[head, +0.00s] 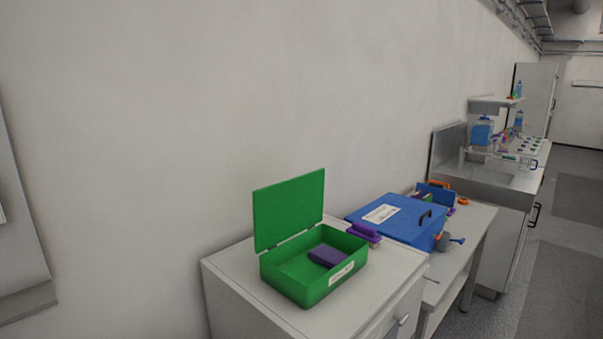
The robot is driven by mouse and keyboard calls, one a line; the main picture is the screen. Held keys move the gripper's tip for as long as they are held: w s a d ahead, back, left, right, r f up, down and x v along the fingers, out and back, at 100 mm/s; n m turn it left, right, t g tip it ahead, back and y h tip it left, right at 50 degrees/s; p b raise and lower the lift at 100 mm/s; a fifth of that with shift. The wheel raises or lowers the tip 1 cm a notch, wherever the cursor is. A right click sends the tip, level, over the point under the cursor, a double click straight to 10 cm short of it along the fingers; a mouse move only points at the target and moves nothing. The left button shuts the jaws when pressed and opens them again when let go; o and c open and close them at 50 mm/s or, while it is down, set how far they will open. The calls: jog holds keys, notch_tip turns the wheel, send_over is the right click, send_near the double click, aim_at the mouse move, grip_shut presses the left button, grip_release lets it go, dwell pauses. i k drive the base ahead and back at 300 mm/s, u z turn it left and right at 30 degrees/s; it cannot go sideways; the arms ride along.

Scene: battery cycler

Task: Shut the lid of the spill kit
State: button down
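A green box (309,291), which I take to be the spill kit, sits on a white cabinet. Its green lid (289,211) stands open, roughly upright at the back edge near the wall. A purple block (327,256) lies inside the box. A white label (341,272) is on its front, too small to read. My gripper is not in view.
The white cabinet top (237,266) has bare room left of the box. A purple item (364,231) lies just behind the box. A shut blue case (397,218) with a dark handle sits on the bench beyond. A sink counter (500,178) stands farther back; floor is open at right.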

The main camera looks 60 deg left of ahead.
aim_at(281, 210)
jog(key=i, duration=2.25)
jog(key=u, duration=3.15)
